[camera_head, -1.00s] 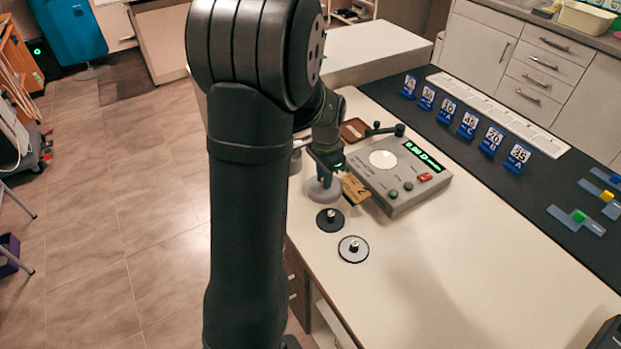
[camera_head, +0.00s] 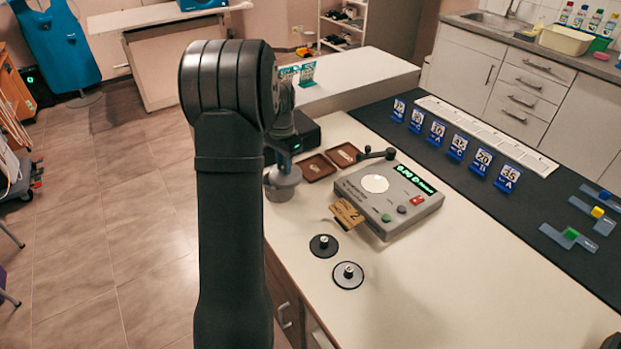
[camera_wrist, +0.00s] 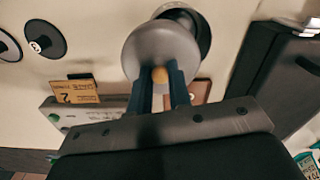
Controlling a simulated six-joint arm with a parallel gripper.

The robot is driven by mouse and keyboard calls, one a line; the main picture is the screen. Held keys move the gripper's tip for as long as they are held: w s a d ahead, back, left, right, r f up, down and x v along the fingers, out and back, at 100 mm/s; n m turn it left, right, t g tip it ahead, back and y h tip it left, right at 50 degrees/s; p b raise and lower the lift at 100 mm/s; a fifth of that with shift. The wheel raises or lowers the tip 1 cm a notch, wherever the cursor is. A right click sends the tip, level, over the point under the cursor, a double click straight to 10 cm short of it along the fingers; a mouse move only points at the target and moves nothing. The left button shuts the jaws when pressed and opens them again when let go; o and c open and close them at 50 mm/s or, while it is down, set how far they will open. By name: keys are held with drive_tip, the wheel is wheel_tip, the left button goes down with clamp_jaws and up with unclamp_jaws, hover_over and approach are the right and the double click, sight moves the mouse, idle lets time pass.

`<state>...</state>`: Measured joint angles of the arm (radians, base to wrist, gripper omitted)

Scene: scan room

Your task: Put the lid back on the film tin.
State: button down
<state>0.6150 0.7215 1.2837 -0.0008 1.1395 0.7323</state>
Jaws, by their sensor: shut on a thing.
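My gripper (camera_head: 285,164) is shut on the knob of a round grey lid (camera_head: 283,178). In the wrist view the lid (camera_wrist: 158,48) hangs from my two blue fingers (camera_wrist: 160,88), with a tan knob (camera_wrist: 160,75) between them. The grey film tin (camera_head: 278,192) stands near the left edge of the table, below the lid. In the wrist view its dark round opening (camera_wrist: 203,32) shows beyond the lid, partly covered by it and off to one side. The lid looks not centred on the tin. I cannot tell whether they touch.
A grey meter box (camera_head: 390,196) stands to the right, with a tan tag (camera_head: 347,213) beside it. Two brown trays (camera_head: 317,168) and a black box (camera_head: 300,135) lie behind. Two knobbed discs (camera_head: 323,245) (camera_head: 348,275) lie in front. The right front table is clear.

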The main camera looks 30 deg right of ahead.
drive_tip(key=w, duration=0.1)
drive_tip(key=w+a, duration=0.1)
drive_tip(key=shift+w+a+f, duration=0.1)
drive_tip(key=shift+w+f, duration=0.15)
drive_tip(key=shift+w, duration=0.05)
drive_tip(key=shift+f, duration=1.05)
drive_tip(key=shift+f, duration=0.15)
idle(1.0)
drive_tip(key=c, duration=0.8)
unclamp_jaws()
drive_tip(key=shift+o, duration=0.2)
drive_tip(key=shift+s+r, duration=0.1)
drive_tip(key=shift+r, duration=2.4)
